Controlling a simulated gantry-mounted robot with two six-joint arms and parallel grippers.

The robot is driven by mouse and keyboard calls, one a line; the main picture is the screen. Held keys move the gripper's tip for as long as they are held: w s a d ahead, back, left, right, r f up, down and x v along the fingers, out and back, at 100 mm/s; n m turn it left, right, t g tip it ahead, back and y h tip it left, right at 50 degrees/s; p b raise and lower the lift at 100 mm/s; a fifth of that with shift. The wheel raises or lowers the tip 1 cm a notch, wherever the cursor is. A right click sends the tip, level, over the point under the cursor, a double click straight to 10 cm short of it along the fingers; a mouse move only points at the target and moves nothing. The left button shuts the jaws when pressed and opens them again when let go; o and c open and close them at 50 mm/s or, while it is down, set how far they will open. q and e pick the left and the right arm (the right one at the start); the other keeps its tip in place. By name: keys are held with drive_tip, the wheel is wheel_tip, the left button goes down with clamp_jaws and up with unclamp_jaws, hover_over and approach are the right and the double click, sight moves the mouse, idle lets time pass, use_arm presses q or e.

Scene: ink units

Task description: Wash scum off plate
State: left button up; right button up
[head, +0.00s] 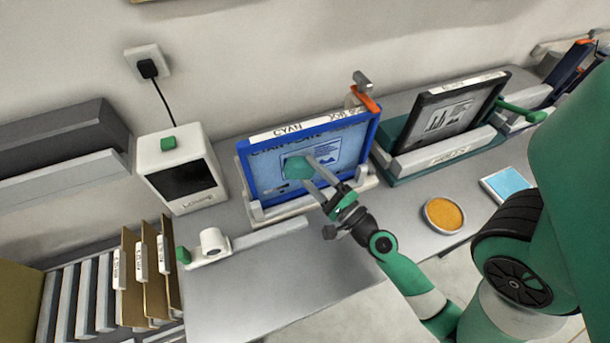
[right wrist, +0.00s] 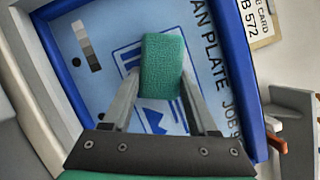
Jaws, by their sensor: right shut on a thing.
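The cyan plate (head: 345,150) stands tilted in a blue frame, under a white strip marked CYAN. It fills much of the right wrist view (right wrist: 70,25), with printed text, grey patches and a picture outline. My right gripper (head: 316,178) is shut on a green sponge (head: 298,167) in front of the plate's lower middle. In the right wrist view, the sponge (right wrist: 162,65) sits between the two fingertips, over the printed picture. I cannot tell whether it touches the plate. I cannot make out scum; the sponge and fingers hide part of the plate. My left gripper is not in view.
A black-framed unit (head: 448,110) stands right of the plate. A round orange dish (head: 444,214) and a light blue pad (head: 507,182) lie front right. A white box (head: 180,165) and upright brown folders (head: 150,270) are left. An orange clip (head: 364,98) tops the blue frame.

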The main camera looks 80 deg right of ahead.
sight(335, 150)
drive_tip(key=shift+s+d+f+b, duration=0.15)
drive_tip(key=shift+s+d+b, duration=0.55)
drive_tip(key=shift+s+b, duration=0.15)
drive_tip(key=shift+s+d, duration=0.35)
drive_tip(key=shift+s, duration=0.15)
drive_tip(key=shift+s+d+b, duration=0.7)
drive_tip(key=shift+s+b, duration=0.15)
drive_tip(key=shift+s, duration=0.1)
drive_tip(key=shift+s+d+r, duration=0.2)
drive_tip(key=shift+s+d, duration=0.15)
drive_tip(key=shift+s, duration=0.2)
drive_tip(key=shift+s+d+b, duration=0.15)
drive_tip(key=shift+s+d, duration=0.35)
drive_tip(key=shift+s, duration=0.2)
drive_tip(key=shift+s+d+b, duration=0.15)
drive_tip(key=shift+s+d, duration=0.35)
drive_tip(key=shift+s, duration=0.15)
drive_tip(key=shift+w+a, duration=0.25)
drive_tip(key=shift+w, duration=0.05)
drive_tip(key=shift+w+a+p, duration=0.5)
drive_tip(key=shift+w+a, duration=0.3)
drive_tip(key=shift+w, duration=0.3)
